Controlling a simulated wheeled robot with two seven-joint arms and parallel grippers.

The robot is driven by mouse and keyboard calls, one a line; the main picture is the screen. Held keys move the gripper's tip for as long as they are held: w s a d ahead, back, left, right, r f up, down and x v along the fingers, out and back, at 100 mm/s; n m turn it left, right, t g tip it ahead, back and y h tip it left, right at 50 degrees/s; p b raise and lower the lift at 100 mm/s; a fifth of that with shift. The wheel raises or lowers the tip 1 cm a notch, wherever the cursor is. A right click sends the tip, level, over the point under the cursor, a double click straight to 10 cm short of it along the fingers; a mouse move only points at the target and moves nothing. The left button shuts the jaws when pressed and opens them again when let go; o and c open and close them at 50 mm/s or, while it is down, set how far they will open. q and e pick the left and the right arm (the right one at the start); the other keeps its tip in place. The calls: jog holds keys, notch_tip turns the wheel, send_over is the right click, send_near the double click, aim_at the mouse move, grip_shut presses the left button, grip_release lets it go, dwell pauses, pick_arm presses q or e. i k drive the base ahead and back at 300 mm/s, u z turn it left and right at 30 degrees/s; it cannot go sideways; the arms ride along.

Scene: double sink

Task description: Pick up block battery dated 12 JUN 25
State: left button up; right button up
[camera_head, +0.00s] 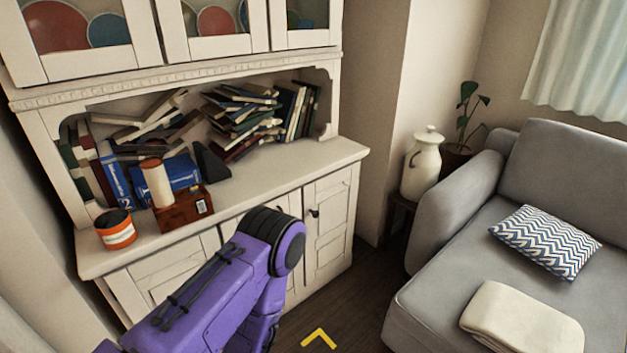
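On the left of the white cabinet's counter stands a reddish-brown block (178,214) with a small white label; its print is too small to read. A white cylinder with orange-brown ends (157,183) rises at its back left, touching or just behind it. A blue box (180,173) with white marks is behind them. I cannot tell which of these, if any, is the battery dated 12 JUN 25. My purple left arm reaches up in front of the cabinet and bends down at its joint. Neither gripper shows.
An orange, white and black tin (116,229) stands at the counter's left end. A dark wedge-shaped thing (212,162) and piled books (240,120) fill the shelf. The counter's right part is clear. A grey sofa (440,230) and a white jug (423,165) are right.

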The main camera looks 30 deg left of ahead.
aim_at(193, 188)
jog(key=z, duration=1.3)
jog(key=k, duration=1.45)
jog(key=u, duration=1.4)
